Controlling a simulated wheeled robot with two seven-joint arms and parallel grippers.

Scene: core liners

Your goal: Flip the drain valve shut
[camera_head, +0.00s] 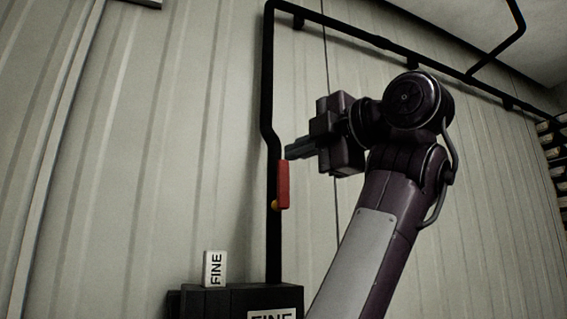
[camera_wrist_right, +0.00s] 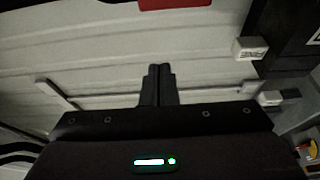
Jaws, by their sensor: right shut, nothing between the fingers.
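The drain valve has a red lever (camera_head: 283,183) that stands upright along a black vertical pipe (camera_head: 271,120), with a yellow piece (camera_head: 276,205) at its lower end. My right gripper (camera_head: 291,152) is shut and empty, pointing left, just above the lever's top end in the head view. I cannot tell whether they touch in that view. In the right wrist view the shut fingers (camera_wrist_right: 158,70) show in the middle, and part of the red lever (camera_wrist_right: 175,4) shows at the top edge, apart from the fingertips. My left gripper is not in view.
A black box (camera_head: 190,303) labelled FINE stands at the pipe's foot, with a white FINE block (camera_head: 214,268) on it. The pipe bends and runs right along the ribbed wall (camera_head: 150,150). Shelves with trays (camera_head: 555,150) are at the far right.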

